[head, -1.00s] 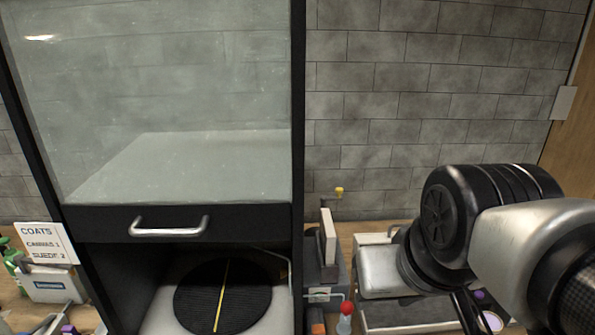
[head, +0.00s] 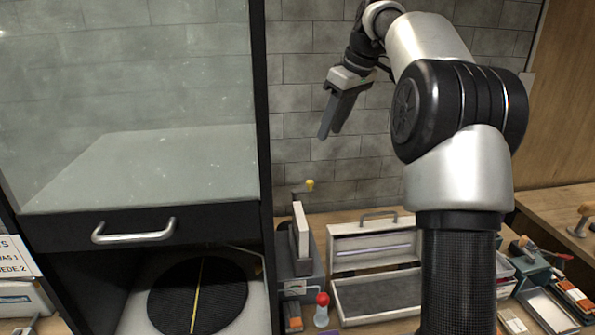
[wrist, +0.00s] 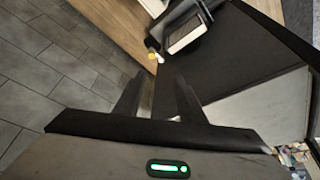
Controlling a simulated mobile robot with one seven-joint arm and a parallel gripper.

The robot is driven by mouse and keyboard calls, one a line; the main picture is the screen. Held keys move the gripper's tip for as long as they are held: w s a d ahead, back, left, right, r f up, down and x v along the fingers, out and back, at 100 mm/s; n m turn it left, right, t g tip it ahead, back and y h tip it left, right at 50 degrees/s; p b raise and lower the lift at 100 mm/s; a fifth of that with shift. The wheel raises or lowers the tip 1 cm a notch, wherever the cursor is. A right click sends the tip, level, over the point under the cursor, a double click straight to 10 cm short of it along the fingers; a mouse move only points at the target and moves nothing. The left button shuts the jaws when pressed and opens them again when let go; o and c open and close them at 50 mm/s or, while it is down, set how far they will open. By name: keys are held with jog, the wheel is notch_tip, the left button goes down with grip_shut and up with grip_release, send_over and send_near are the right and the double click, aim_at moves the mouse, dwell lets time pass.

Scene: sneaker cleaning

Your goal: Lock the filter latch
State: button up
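The latch appears to be the small lever with a yellow knob (head: 310,185) behind the upright pale filter panel (head: 300,232). The panel stands in a dark grey housing (head: 296,265) at the right side of the cabinet. Whether the latch is locked I cannot tell. My gripper (head: 330,132) is up in the air, above and to the right of the knob, with its fingers pointing down and left. In the wrist view my gripper's fingers (wrist: 160,80) are apart with nothing between them. The yellow knob (wrist: 153,57) and pale panel (wrist: 184,36) show beyond the fingertips.
The dark-framed glass cabinet (head: 265,140) stands close on the left, with a round black mat (head: 175,295) inside. A red-topped bottle (head: 322,308) stands in front of the housing. An open grey case (head: 372,240) lies to the right. The brick wall is behind.

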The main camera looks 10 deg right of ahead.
jog(key=w+d+f, duration=0.2)
jog(key=w, duration=0.1)
jog(key=n+b, duration=0.1)
jog(key=b, duration=0.1)
send_near(310, 181)
jog(key=shift+y, duration=0.3)
jog(key=x, duration=0.7)
jog(key=shift+d+f, duration=0.15)
jog(key=shift+f, duration=0.3)
grip_shut()
